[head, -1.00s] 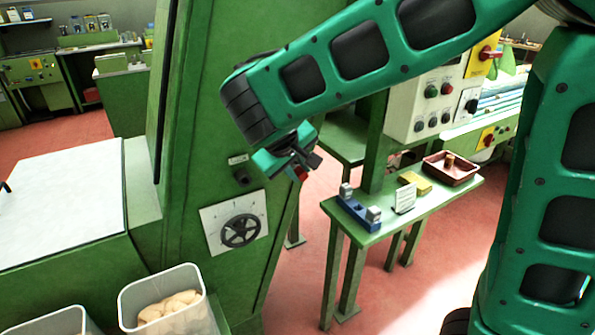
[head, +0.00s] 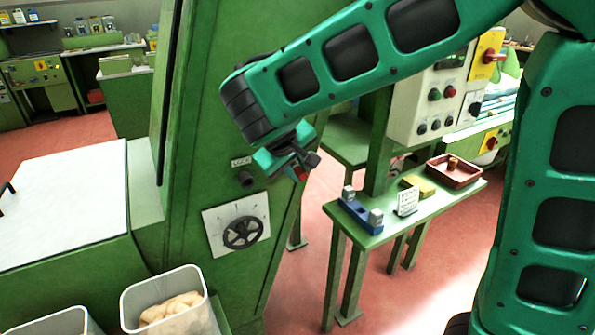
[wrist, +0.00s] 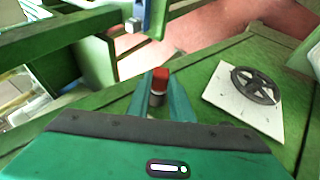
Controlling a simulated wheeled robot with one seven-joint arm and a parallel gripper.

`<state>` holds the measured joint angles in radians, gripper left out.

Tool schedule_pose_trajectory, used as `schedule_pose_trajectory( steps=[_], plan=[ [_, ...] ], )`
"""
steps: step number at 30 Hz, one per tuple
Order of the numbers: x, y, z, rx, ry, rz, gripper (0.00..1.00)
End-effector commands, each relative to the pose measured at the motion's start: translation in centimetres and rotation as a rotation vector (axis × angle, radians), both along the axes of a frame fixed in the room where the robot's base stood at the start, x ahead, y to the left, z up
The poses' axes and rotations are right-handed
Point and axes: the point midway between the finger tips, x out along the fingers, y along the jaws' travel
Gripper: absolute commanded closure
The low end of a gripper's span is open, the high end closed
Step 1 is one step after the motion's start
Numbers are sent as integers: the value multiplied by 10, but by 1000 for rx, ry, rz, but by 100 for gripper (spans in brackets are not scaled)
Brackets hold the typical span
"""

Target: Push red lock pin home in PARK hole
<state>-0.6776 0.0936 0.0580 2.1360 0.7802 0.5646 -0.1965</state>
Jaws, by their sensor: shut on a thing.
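My gripper (head: 298,166) is shut on the red lock pin (wrist: 160,76), held between its two fingers in the wrist view. The pin's red end also shows at the fingertips in the head view (head: 302,174). A small label plate (head: 241,161) and a dark round socket (head: 245,179) are on the green machine face, left of and below the gripper. I cannot read the label, so I cannot tell whether this is the PARK hole. The pin is apart from the socket in the head view.
Below the socket is a white dial plate with a black handwheel (head: 243,233). To the right, a green bench (head: 372,238) holds a blue fixture (head: 360,212), a yellow block (head: 418,184) and a red tray (head: 453,181).

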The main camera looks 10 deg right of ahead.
Motion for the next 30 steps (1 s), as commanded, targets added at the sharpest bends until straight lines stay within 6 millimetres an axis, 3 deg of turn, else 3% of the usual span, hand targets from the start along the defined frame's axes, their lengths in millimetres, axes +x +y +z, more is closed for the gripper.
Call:
schedule_pose_trajectory(
  steps=[2,3,5,17,30],
  plan=[
    [1,0,0,0,1,0,100],
    [1,0,0,0,1,0,73],
    [1,0,0,0,1,0,59],
    [-2,2,5,1,0,0,59],
    [-38,28,64,3,-1,1,59]
  ],
)
